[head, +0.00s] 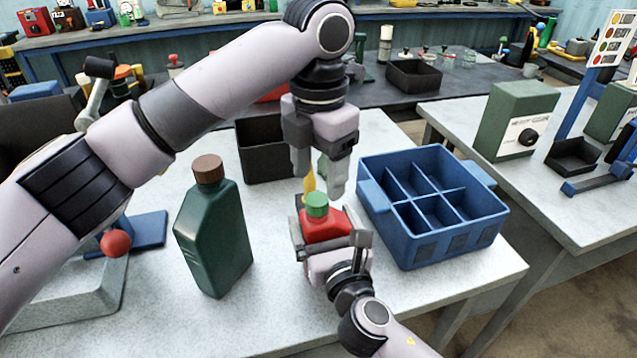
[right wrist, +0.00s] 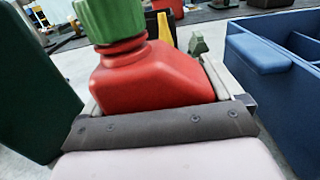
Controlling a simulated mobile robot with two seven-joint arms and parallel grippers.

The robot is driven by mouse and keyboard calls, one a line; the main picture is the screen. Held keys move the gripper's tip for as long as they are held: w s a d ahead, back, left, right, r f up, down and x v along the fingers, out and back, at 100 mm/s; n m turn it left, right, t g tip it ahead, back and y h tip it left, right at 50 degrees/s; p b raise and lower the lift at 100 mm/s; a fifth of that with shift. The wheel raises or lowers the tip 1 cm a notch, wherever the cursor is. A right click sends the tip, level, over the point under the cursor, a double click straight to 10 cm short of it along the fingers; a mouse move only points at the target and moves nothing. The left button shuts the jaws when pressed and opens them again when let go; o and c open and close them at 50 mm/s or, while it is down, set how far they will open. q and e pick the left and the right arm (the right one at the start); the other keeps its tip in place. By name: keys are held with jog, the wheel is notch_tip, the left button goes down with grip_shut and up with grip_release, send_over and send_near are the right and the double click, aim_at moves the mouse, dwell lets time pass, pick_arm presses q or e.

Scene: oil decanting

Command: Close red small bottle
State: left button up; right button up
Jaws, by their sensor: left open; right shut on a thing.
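The red small bottle (head: 324,226) stands upright near the middle of the table, with a green cap (head: 316,203) on its top. My right gripper (head: 328,238) is shut on the red bottle's body. In the right wrist view the red bottle (right wrist: 150,78) sits between the fingers, and the green cap (right wrist: 110,20) is on its neck, cut off by the top edge. I cannot tell how tightly the cap sits. My left gripper (head: 318,180) is open and empty, pointing down just above and behind the cap, apart from it.
A large dark green bottle (head: 214,230) with a brown cap stands to the left. A blue divided crate (head: 415,240) stands close on the right. A black bin (head: 262,150) and a yellow object (head: 309,184) are behind.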

pick_arm(q)
jog(key=shift+r, duration=0.55)
jog(key=shift+n, duration=0.3)
jog(key=shift+c, duration=0.2)
